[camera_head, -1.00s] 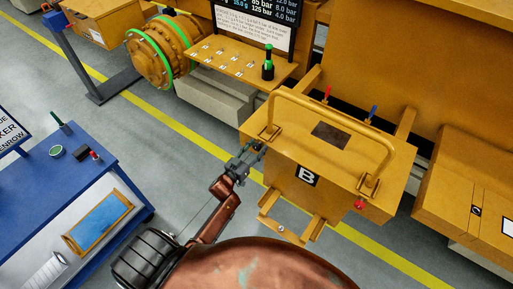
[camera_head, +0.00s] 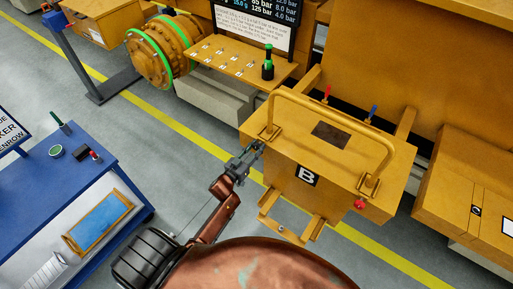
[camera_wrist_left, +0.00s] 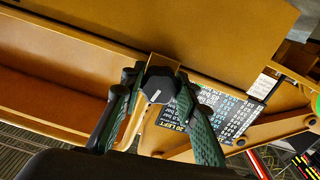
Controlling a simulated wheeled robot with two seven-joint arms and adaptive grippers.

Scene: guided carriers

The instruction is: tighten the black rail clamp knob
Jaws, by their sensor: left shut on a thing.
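In the head view my left gripper (camera_head: 252,157) reaches the left side of the yellow carrier marked B (camera_head: 340,185). There the gripper hides the knob. I cannot tell how tight the knob is. My right gripper is not in view.
A yellow handrail (camera_head: 335,125) arches over the carrier top. A red knob (camera_head: 360,204) is at its front right corner. A blue bench (camera_head: 70,180) stands at the left. A yellow shelf (camera_head: 235,68) with a green-capped bottle (camera_head: 268,65) is behind. Grey floor lies between.

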